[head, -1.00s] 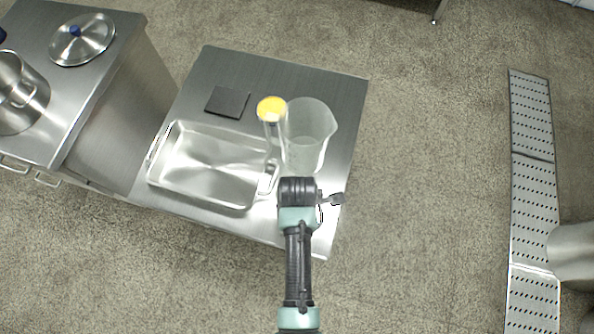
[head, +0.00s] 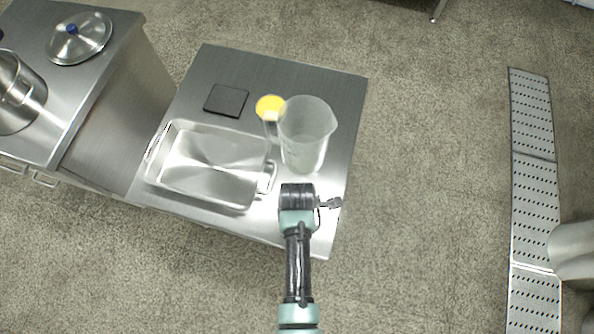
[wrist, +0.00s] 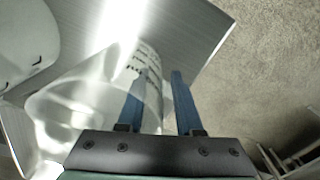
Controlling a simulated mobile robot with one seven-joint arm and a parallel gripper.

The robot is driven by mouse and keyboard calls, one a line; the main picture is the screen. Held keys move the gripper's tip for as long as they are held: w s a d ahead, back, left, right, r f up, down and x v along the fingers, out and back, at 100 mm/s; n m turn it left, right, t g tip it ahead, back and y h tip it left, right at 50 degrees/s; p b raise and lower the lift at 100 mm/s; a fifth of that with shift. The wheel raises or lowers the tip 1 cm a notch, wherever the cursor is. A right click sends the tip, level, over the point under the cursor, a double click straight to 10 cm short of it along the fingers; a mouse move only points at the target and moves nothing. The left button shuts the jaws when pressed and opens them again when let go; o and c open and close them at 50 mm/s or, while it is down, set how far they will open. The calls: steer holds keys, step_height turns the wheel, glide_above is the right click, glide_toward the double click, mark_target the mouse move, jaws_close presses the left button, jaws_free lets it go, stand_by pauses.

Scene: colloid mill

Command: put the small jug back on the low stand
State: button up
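My gripper (wrist: 159,88) has its two blue fingers apart in the wrist view. A small clear jug with printed markings (wrist: 149,62) is at the left finger and overlaps it; the right finger stands a little clear of its side. Exact contact is hard to tell through the clear wall. In the head view my gripper (head: 330,203) is over the near right part of the low steel stand (head: 335,90), and my arm hides most or all of the small jug there. A larger translucent jug (head: 306,135) stands beyond the gripper; it also shows in the wrist view (wrist: 22,40).
A metal tray (head: 205,165) lies left of my gripper on the stand. A yellow-lidded container (head: 270,106) and a dark square plate (head: 228,100) are behind. A higher steel counter (head: 110,40) with a pot (head: 18,95) and a lid (head: 78,38) stands left.

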step_height(320, 180, up, 12)
steer(key=shift+f+p, duration=0.1)
steer(key=shift+p, duration=1.1)
steer(key=w+r+m+t, duration=0.6)
steer(key=w+r+t, duration=0.3)
steer(key=w+r, duration=0.95)
steer(key=w+r+m+t, duration=0.2)
steer(key=r+t, duration=0.1)
steer(key=r, duration=0.6)
steer(key=w+r+m+t, duration=0.2)
steer(key=r, duration=0.7)
step_height(320, 180, up, 16)
steer(key=s+m+t, duration=0.2)
steer(key=m+t, duration=0.1)
steer(key=t, duration=0.2)
steer(key=s+r+m+t, duration=0.3)
steer(key=s+r, duration=0.3)
steer(key=r, duration=0.4)
steer(key=s+a+r+m+t+p, duration=0.1)
steer(key=s+r+t, duration=0.4)
steer(key=r, duration=0.6)
steer(key=shift+s+m, duration=0.8)
steer(key=shift+m, duration=0.1)
